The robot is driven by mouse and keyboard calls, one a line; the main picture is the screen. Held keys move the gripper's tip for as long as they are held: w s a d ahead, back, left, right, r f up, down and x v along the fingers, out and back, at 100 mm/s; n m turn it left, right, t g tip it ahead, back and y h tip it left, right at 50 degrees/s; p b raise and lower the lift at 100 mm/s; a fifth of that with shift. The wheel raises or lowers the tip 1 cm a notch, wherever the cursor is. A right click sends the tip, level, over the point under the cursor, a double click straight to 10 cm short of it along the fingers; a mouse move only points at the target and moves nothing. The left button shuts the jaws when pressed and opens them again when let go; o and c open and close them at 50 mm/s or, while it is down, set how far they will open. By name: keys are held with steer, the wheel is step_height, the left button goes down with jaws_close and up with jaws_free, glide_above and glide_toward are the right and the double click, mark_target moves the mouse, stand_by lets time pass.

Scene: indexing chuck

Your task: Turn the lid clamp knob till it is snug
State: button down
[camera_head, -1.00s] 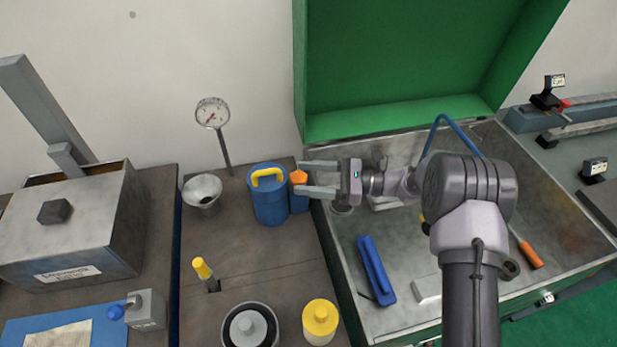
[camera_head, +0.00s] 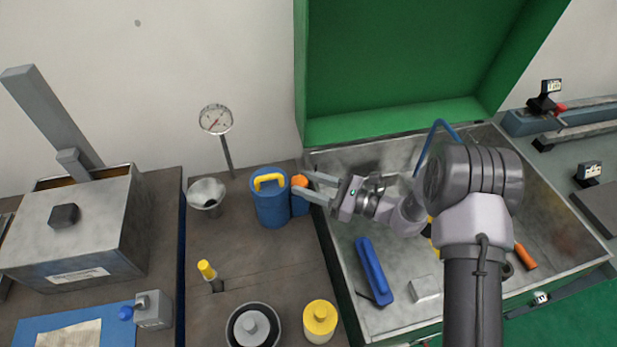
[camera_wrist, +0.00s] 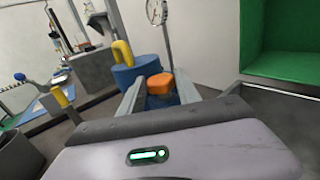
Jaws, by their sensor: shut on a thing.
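The orange knob (camera_head: 299,181) sits on top of a narrow blue post (camera_head: 300,205) right beside the blue canister (camera_head: 269,208), which has a yellow handle (camera_head: 269,179). My gripper (camera_head: 303,184) reaches in from the right and is shut on the orange knob. In the wrist view the orange knob (camera_wrist: 160,83) shows between the two fingers (camera_wrist: 159,92), with the blue canister (camera_wrist: 137,70) behind to the left. How tight the knob is cannot be seen.
A dial gauge (camera_head: 216,119) on a stem and a metal funnel (camera_head: 206,193) stand left of the canister. A yellow-topped peg (camera_head: 206,270) and a yellow cylinder (camera_head: 320,320) stand nearer. The open green chest (camera_head: 375,327) lies under my arm, holding tools.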

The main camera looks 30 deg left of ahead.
steer(key=shift+s+m+t+p, duration=0.15)
steer(key=shift+m+t, duration=0.4)
steer(key=shift+t, duration=0.35)
steer(key=shift+s+m+t+p, duration=0.15)
steer(key=shift+m+t, duration=0.4)
steer(key=shift+t, duration=0.35)
steer(key=shift+f+t, duration=0.1)
steer(key=shift+t, duration=0.2)
steer(key=c, duration=0.9)
jaws_free()
steer(key=shift+o, duration=0.2)
steer(key=s+d+p, duration=0.2)
steer(key=s+d, duration=0.1)
steer(key=d, duration=1.4)
steer(key=shift+d, duration=0.1)
